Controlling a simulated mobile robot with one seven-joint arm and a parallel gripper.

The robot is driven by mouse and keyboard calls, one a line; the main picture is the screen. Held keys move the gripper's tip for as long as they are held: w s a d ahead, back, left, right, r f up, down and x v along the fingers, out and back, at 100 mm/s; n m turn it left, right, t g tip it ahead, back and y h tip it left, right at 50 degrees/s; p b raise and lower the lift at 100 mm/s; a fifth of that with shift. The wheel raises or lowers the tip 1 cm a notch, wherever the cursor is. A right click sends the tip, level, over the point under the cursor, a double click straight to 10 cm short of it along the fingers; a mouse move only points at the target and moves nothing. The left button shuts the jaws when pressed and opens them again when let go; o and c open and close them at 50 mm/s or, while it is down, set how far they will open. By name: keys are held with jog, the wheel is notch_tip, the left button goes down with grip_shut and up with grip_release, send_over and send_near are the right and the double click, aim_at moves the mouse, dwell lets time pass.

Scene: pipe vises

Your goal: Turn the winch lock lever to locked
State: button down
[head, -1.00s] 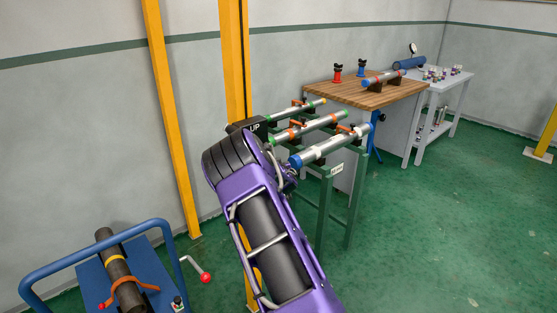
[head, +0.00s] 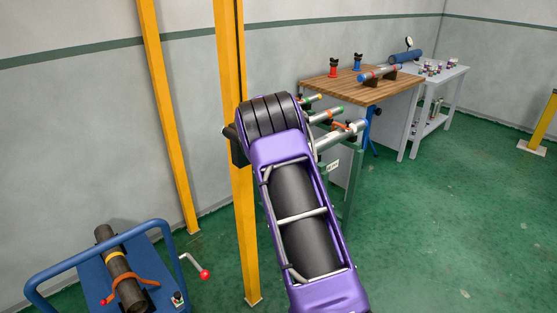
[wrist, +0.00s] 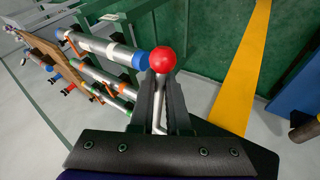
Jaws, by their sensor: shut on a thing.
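In the wrist view a red ball knob (wrist: 162,59) tops a thin grey metal lever (wrist: 160,120). My gripper (wrist: 164,84) is shut on this lever; the rod runs between its two dark fingers, with the knob just beyond the fingertips. The lever's mounting and the winch body cannot be made out, so its angle to the lock is unclear. In the head view my purple forearm covers most of the gripper and the held lever. A dark part of my wrist or gripper shows beside the yellow post (head: 228,60).
A bent crank with a red knob (head: 205,274) stands beside the blue cart (head: 60,270), which carries a dark pipe (head: 118,268). Pipes (head: 340,138) on a green stand are just right of my arm. A wooden bench (head: 350,90) stands behind. Green floor at right is free.

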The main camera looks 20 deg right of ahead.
jog(key=shift+s+r+g, duration=0.1)
jog(key=shift+r+g, duration=0.2)
jog(key=shift+g, duration=0.1)
jog(key=shift+d, duration=0.1)
jog(key=c, duration=0.9)
grip_release()
jog(key=shift+r, duration=0.1)
jog(key=v, duration=1.7)
jog(key=shift+a, duration=0.4)
jog(key=shift+r, duration=0.15)
